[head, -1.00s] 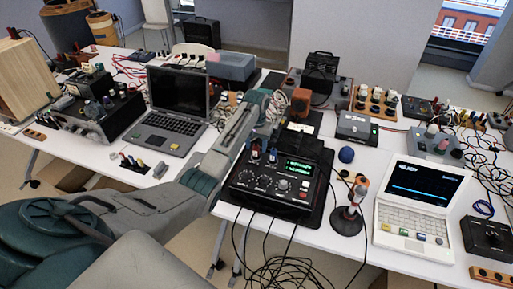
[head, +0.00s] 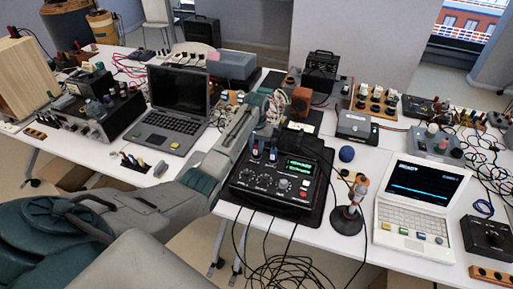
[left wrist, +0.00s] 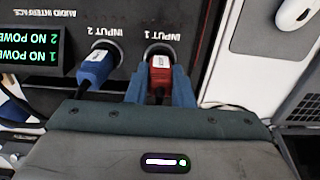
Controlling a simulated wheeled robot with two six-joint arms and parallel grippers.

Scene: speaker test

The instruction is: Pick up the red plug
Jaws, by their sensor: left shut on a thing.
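The red plug (left wrist: 160,72) stands in the socket marked INPUT 1 on the black audio interface (left wrist: 195,30) in the left wrist view. My left gripper (left wrist: 160,88) has its blue-grey fingers on both sides of the plug and is shut on it. A blue plug (left wrist: 97,65) sits in INPUT 2 beside it. The red plug cannot be made out there. My right gripper is not in view.
A dark laptop (head: 178,105) stands left of my arm. A microphone on a stand (head: 350,205) and a white laptop (head: 420,205) are to the right. Black cables (head: 285,262) hang below the front table edge. Several boxes crowd the back.

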